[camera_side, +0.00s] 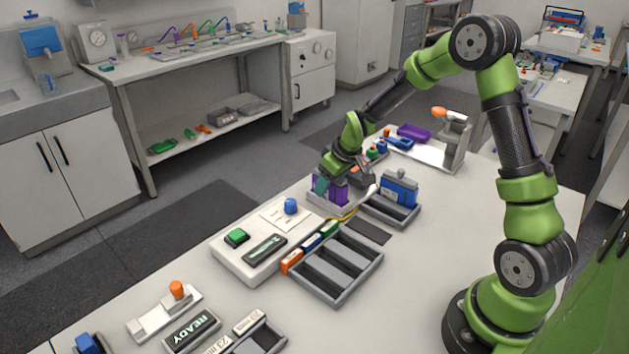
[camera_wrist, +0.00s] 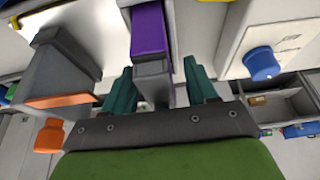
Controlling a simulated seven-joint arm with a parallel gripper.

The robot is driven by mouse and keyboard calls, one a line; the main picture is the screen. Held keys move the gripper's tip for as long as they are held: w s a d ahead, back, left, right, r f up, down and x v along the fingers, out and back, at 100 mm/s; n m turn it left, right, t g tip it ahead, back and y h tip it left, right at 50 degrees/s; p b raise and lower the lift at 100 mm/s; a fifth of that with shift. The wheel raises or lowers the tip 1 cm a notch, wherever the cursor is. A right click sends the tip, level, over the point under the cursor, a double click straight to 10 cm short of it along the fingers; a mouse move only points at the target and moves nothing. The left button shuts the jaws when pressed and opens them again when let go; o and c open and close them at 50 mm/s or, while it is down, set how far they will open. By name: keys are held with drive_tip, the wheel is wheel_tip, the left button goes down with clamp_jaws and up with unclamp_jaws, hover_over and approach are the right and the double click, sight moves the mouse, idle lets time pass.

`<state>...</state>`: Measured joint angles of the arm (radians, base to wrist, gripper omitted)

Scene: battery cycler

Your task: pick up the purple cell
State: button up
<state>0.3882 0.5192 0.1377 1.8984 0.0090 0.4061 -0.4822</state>
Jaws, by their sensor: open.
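The purple cell (camera_side: 340,192) stands in a pale holder on the bench in the side view. In the wrist view, the purple cell (camera_wrist: 149,32) shows as a purple strip above a grey end, between the fingers. My gripper (camera_wrist: 160,88) is open, with one teal finger on each side of the cell and visible gaps beside it. In the side view my gripper (camera_side: 324,184) is down at the holder and hides part of the cell. I cannot tell how deep the fingers reach.
A blue cell (camera_side: 398,188) stands in a grey tray to the right. A grey block with an orange edge (camera_wrist: 62,101) is left of the fingers in the wrist view. A blue knob (camera_wrist: 262,64) is to their right. An empty grey tray (camera_side: 338,267) lies in front.

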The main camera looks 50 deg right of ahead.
clamp_jaws()
drive_tip(key=shift+r, duration=0.1)
drive_tip(key=shift+r, duration=0.1)
idle(0.3)
